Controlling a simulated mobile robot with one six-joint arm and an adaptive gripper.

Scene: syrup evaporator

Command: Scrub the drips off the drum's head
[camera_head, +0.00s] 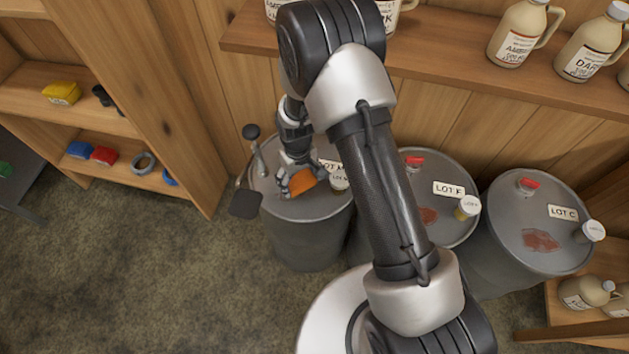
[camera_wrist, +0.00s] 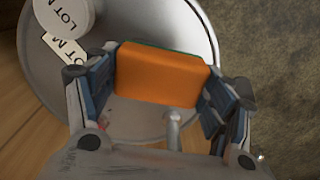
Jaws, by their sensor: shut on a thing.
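My gripper (camera_head: 297,190) is shut on an orange sponge (camera_head: 302,183) over the head of the left drum (camera_head: 310,207). In the wrist view the orange sponge (camera_wrist: 158,76), with a thin green edge at its far side, sits between both fingers of my gripper (camera_wrist: 155,85). The grey drum head (camera_wrist: 190,25) lies behind it; I cannot tell whether they touch. A faint reddish patch (camera_wrist: 125,112) shows beside the sponge; most of any drips there is hidden. A LOT M label (camera_wrist: 64,50) and a white-capped jar (camera_wrist: 62,14) are near the rim.
A grey post with a dark knob (camera_head: 252,132) stands at the drum's left, by a dark flat plate (camera_head: 246,203). The LOT F drum (camera_head: 436,180) and LOT C drum (camera_head: 520,205) stand to the right, both with reddish drips. Jugs (camera_head: 520,35) line the shelf above.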

